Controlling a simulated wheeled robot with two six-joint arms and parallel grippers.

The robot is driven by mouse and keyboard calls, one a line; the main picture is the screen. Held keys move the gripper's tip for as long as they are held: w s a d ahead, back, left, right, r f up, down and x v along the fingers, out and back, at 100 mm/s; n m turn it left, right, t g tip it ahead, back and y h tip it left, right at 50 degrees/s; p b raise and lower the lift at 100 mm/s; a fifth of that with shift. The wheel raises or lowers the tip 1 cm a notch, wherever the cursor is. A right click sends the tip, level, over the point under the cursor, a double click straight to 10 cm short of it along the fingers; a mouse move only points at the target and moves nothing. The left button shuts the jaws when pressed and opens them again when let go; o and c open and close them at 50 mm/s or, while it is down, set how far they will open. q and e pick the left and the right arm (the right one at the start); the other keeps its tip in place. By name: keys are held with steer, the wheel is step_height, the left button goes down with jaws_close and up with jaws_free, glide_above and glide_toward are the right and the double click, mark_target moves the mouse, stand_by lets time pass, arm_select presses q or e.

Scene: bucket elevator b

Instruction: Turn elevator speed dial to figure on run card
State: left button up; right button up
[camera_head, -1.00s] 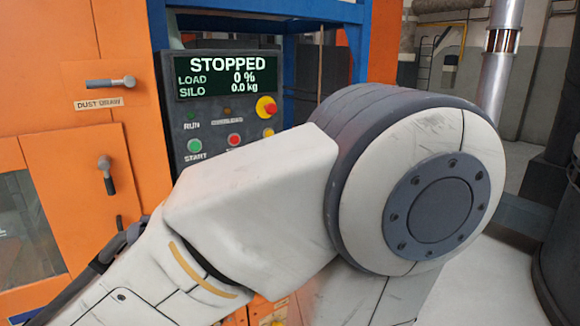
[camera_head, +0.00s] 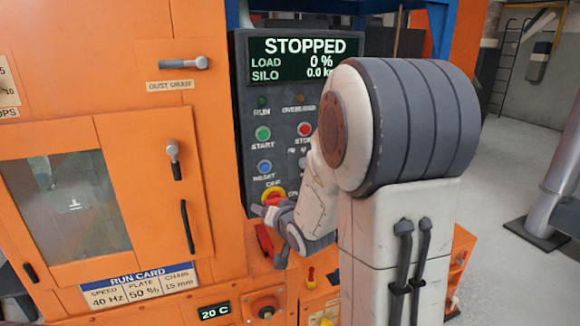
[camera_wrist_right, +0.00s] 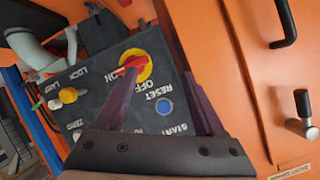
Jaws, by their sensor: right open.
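The control panel (camera_head: 244,120) has a display (camera_head: 304,60) reading STOPPED, load 0 % and silo 0.0 kg. The run card (camera_head: 138,288) reads speed 40 Hz, plate 50 %, chain 15 mm. I cannot make out a dial labelled as speed; my right arm covers part of the panel. My right gripper (camera_head: 267,212) is at the lower panel, by the red-and-yellow OFF/ON rotary switch (camera_head: 272,193). In the right wrist view my open right gripper (camera_wrist_right: 150,50) has its fingers around the switch's red handle (camera_wrist_right: 132,66); contact is unclear. My left gripper is not in view.
The panel has a green start button (camera_head: 263,134), a red stop button (camera_head: 305,129) and a blue reset button (camera_head: 264,167). A 20 C readout (camera_head: 214,311) and a red knob (camera_head: 265,306) are below. Orange doors with black handles (camera_head: 187,227) stand left. Floor shows at right.

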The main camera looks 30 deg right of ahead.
steer(key=s+d+r+m+t+h, duration=0.2)
steer(key=d+r+m, duration=0.1)
steer(key=d, duration=0.4)
steer(key=s+d+r+m+t+h, duration=0.1)
steer(key=d+r+m+t+h, duration=0.1)
steer(key=d, duration=0.5)
steer(key=p+x, duration=0.3)
steer(key=x, duration=0.7)
steer(key=shift+a+r, duration=0.2)
steer(key=shift+a, duration=0.1)
jaws_close()
